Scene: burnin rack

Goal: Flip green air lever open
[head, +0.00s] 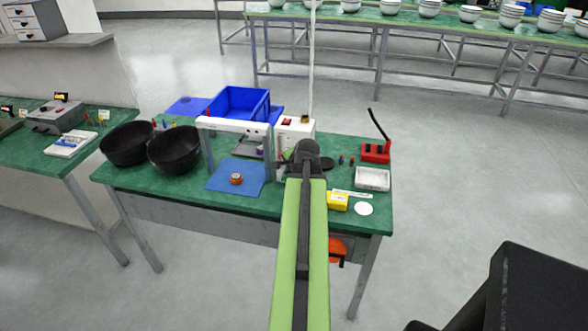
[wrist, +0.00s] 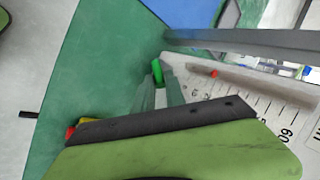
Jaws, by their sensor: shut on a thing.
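The green lever (wrist: 157,71) shows in the wrist view as a small bright green piece at the tips of my gripper (wrist: 160,88). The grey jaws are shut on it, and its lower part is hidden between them. A pale panel with a printed number scale (wrist: 262,103) and a small red piece (wrist: 214,73) lies just to the right of the jaws. In the head view my arm covers the jaws and the lever, beside the white frame (head: 225,124) on the green table.
On the green table (head: 130,178) are two black bowls (head: 174,152), a blue bin (head: 238,103), a blue mat (head: 225,182), a yellow box (head: 337,201), a white tray (head: 372,180) and a red block with a black handle (head: 376,151). A grey bar (wrist: 250,40) crosses near the jaws.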

